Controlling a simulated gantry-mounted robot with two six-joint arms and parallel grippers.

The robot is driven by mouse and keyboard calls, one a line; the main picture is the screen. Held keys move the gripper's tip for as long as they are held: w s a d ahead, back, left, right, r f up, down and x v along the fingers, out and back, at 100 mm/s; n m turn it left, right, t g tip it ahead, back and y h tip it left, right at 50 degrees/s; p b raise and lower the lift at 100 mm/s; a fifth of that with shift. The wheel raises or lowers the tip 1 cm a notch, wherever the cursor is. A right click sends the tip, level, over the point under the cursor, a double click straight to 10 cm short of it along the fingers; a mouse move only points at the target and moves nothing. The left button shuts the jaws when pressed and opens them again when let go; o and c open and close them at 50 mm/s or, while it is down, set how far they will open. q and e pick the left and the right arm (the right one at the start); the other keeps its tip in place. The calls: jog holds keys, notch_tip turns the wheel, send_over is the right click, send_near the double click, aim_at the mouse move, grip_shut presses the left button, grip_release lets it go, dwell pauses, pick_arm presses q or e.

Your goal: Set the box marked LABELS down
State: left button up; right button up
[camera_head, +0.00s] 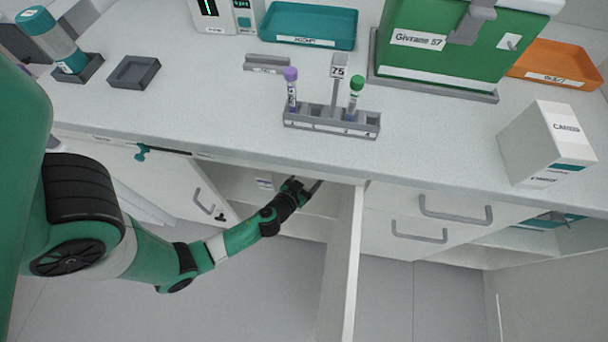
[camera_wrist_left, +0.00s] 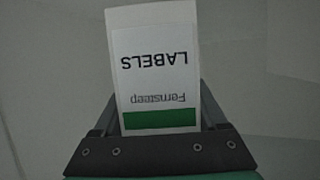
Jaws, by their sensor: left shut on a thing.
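The box marked LABELS (camera_wrist_left: 155,85) is white with a green band and fills the middle of the left wrist view, its print upside down there. My left gripper (camera_head: 305,185) is shut on it, with one finger on each side. In the head view this gripper reaches into the open cupboard (camera_head: 235,180) under the worktop. The held box cannot be made out in the head view, and whether it touches a surface cannot be told. My right gripper is not in view.
The cupboard door (camera_head: 345,260) stands open just right of my left gripper. The worktop (camera_head: 210,105) edge is above the arm. On top are a tube rack (camera_head: 330,124), a green machine (camera_head: 425,45) and a white carton (camera_head: 545,140). A small pale item (camera_head: 265,183) shows inside the cupboard.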

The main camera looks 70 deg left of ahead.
pick_arm(q)
notch_tip(320, 180, down, 4)
jog(key=b, duration=0.3)
jog(key=shift+f, duration=0.15)
jog(key=o, duration=1.4)
jog(key=shift+r+p, duration=0.25)
jog(key=shift+p, duration=0.05)
jog(key=shift+p+v, duration=0.9)
jog(key=shift+v, duration=5.1)
jog(key=shift+a, duration=0.1)
